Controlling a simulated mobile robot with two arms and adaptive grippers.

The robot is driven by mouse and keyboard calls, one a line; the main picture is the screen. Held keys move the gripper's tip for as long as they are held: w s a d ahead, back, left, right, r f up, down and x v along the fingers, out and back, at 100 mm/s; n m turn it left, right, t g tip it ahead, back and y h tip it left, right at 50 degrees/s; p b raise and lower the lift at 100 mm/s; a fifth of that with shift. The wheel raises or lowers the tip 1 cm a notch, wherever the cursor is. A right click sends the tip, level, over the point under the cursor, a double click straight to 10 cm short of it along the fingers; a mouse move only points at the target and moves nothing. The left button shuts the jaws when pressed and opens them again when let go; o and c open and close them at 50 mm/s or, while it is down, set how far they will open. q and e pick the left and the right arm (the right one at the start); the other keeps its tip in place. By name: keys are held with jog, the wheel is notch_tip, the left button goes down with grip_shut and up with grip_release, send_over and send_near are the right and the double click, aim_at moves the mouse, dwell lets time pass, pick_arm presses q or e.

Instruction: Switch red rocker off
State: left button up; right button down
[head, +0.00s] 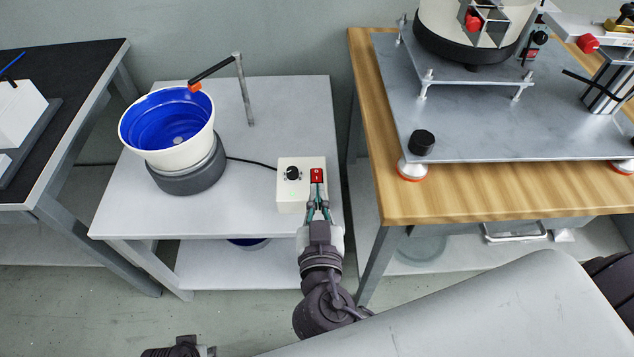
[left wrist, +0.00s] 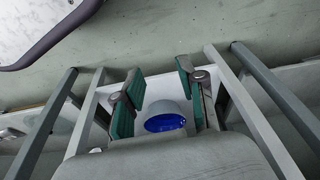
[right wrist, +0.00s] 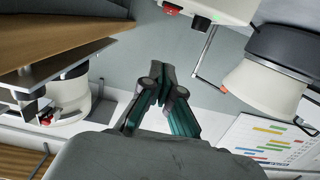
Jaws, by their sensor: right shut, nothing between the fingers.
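The red rocker (head: 316,175) is on the top of a small white control box (head: 287,203), right of a black knob (head: 292,173). In the right wrist view the box (right wrist: 228,8) shows at the top edge, with a red part (right wrist: 171,9) at its left. My right gripper (head: 318,191) is shut and empty, with its tips just on the near side of the rocker; I cannot tell whether they touch it. My left gripper (left wrist: 158,72) is open and empty in the left wrist view, away from the box. The rocker's tilt is too small to read.
The box stands near the right edge of a grey table (head: 255,105). A cable links it to a blue-lined bowl feeder (head: 180,160) with a metal post (head: 244,90) behind. A wooden bench (head: 470,205) with a metal plate stands right, across a narrow gap.

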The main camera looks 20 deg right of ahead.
send_over(316, 177)
jog(key=s, duration=0.1)
jog(key=shift+a+f, duration=0.1)
jog(key=shift+f, duration=0.25)
jog(key=f, duration=0.2)
jog(key=shift+w+f, duration=0.3)
jog(key=shift+f, duration=0.05)
pick_arm(q)
jog(key=shift+w+r, duration=0.15)
jog(key=shift+r, duration=0.2)
pick_arm(e)
jog(key=shift+w+f, duration=0.1)
jog(key=shift+f, duration=0.65)
pick_arm(q)
jog(key=shift+s+f+p, duration=0.15)
jog(key=shift+s+f, duration=0.05)
jog(key=shift+f, duration=0.6)
jog(key=shift+s+f+p, duration=0.15)
jog(key=shift+s+f, duration=0.05)
jog(key=shift+f, duration=0.55)
pick_arm(e)
jog(key=shift+f+g, duration=0.15)
jog(key=shift+g, duration=0.25)
jog(key=shift+w, duration=0.1)
